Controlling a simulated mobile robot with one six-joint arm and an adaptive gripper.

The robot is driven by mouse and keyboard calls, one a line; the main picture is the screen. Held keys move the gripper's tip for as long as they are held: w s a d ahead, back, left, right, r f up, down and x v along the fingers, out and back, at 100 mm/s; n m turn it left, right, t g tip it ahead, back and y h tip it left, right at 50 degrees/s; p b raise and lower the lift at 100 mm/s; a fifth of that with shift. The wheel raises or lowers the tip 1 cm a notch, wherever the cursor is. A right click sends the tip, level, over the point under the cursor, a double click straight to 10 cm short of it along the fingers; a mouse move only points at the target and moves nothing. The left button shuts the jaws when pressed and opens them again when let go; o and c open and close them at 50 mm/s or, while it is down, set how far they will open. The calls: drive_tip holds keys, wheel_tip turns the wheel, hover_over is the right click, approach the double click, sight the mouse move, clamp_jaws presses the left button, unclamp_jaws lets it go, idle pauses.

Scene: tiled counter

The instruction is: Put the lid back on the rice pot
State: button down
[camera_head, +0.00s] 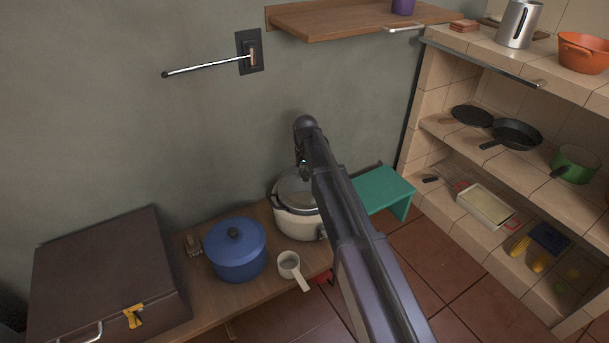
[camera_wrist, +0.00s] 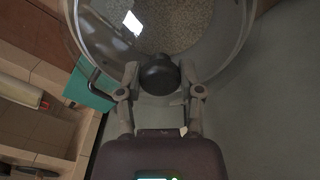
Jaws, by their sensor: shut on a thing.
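The rice pot (camera_head: 296,224) is a cream-white cooker on the wooden bench, partly hidden behind my arm. Its glass lid (camera_head: 291,188) is at the pot's mouth, roughly level. I cannot tell whether its rim touches the pot all round. In the wrist view the clear lid (camera_wrist: 108,42) has a round black knob (camera_wrist: 158,76), and pale rice shows through the glass. My gripper (camera_head: 303,168) is above the lid, pointing down. In the wrist view both fingers of my gripper (camera_wrist: 161,84) are closed on the knob from either side.
A blue lidded pot (camera_head: 237,252) and a small white saucepan (camera_head: 289,265) stand close left and in front. A dark case (camera_head: 105,270) fills the bench's left end. A teal stool (camera_head: 385,190) is to the right. Tiled shelves (camera_head: 480,145) hold pans. A wooden wall shelf (camera_head: 340,22) is above.

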idle(0.4)
drive_tip(key=shift+c, duration=0.8)
unclamp_jaws()
drive_tip(key=shift+o, duration=0.8)
drive_tip(key=shift+w+r+p, duration=0.1)
drive_tip(key=shift+r+p, duration=3.4)
clamp_jaws()
